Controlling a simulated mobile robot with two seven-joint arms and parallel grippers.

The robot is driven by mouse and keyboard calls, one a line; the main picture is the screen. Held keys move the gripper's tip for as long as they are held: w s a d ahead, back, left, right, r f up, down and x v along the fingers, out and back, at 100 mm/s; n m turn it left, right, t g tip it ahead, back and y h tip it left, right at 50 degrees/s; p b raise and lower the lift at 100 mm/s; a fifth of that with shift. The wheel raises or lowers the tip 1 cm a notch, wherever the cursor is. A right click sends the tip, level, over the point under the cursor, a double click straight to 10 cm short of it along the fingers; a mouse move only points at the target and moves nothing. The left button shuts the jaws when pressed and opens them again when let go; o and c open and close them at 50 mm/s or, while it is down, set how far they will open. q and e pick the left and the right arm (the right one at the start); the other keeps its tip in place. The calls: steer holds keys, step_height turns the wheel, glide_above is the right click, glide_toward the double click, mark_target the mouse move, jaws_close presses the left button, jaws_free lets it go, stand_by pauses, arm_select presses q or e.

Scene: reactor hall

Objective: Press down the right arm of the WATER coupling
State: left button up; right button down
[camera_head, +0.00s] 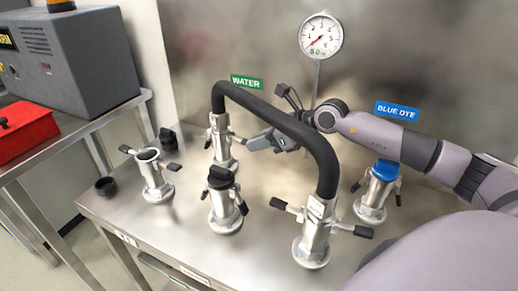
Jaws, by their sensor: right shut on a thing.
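The WATER coupling (223,150) is a steel upright fitting below the green WATER label (246,82), at the back left of the bench. A thick black hose (270,105) rises from its top and bends down to a front coupling (313,235). The WATER coupling's left arm (208,144) has a black tip and sticks out to the left. Its right arm (238,139) points toward my right gripper (254,143). My right gripper is shut at that arm, its body partly hidden behind the hose. Its exact grip is small and hard to see. My left gripper is out of view.
An open coupling (154,177), a black-capped coupling (223,205) and a blue-capped BLUE DYE coupling (377,193) stand on the steel bench (180,235). A pressure gauge (321,36) stands behind. A red box (22,131) sits on the left table.

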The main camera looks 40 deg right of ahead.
steer(key=shift+f+t+b, duration=0.25)
steer(key=shift+t+b, duration=0.05)
steer(key=shift+b, duration=0.35)
steer(key=c, duration=1)
jaws_free()
steer(key=shift+s+d, duration=0.1)
steer(key=b+v, duration=0.1)
steer(key=v, duration=0.6)
